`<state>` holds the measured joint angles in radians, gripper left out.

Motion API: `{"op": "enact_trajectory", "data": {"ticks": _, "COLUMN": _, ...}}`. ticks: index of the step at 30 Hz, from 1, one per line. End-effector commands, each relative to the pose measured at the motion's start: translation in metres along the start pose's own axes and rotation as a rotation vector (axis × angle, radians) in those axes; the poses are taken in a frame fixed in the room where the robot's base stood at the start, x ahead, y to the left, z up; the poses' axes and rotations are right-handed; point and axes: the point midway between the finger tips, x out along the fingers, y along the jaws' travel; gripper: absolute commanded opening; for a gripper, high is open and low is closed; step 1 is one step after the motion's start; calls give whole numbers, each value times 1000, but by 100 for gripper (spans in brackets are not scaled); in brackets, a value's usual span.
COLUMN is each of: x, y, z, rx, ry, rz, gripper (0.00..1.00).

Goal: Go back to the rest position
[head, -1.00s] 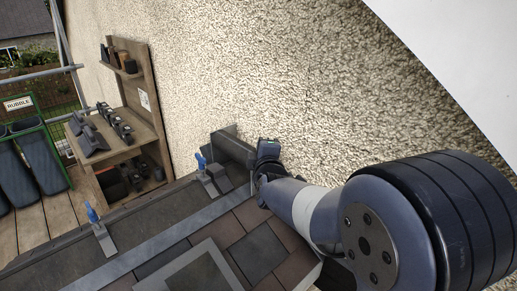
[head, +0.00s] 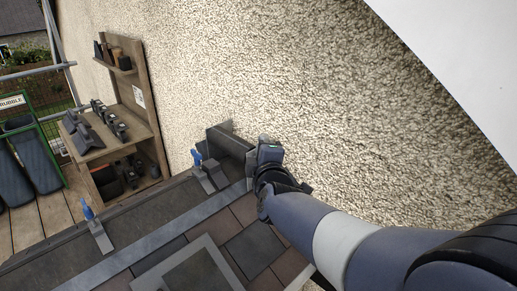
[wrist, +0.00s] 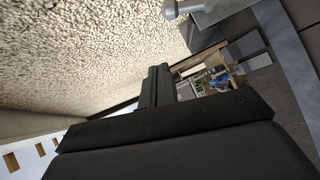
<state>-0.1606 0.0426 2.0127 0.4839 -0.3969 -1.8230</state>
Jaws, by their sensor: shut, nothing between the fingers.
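My gripper (wrist: 157,76) shows in the wrist view as two dark fingers pressed together, with nothing between them. In the head view my wrist reaches in from the lower right, close to the rough wall and above the top end of the roof. The gripper's fingers are hard to make out there against a dark grey upright piece (head: 228,140) beside the wrist. The roof's tiles (head: 250,248), grey and brown, lie below my arm.
The rough pebbled wall (head: 270,70) runs close behind my wrist. Blue-handled clamps (head: 95,232) sit along the roof edge. A wooden shelf (head: 138,95) with dark parts stands at the left, near a green rubble rack (head: 35,145). A grey-framed panel (head: 190,275) lies among the tiles.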

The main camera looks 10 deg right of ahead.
Motion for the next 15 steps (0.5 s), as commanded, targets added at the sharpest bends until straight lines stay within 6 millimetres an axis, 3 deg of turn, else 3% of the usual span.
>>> {"op": "enact_trajectory", "data": {"ticks": 5, "x": 8, "y": -2, "z": 0, "rx": -1, "ry": -1, "rz": -2, "gripper": 0}}
{"op": "enact_trajectory", "data": {"ticks": 15, "x": 51, "y": -7, "z": 0, "rx": -1, "ry": -2, "rz": -3, "gripper": 0}}
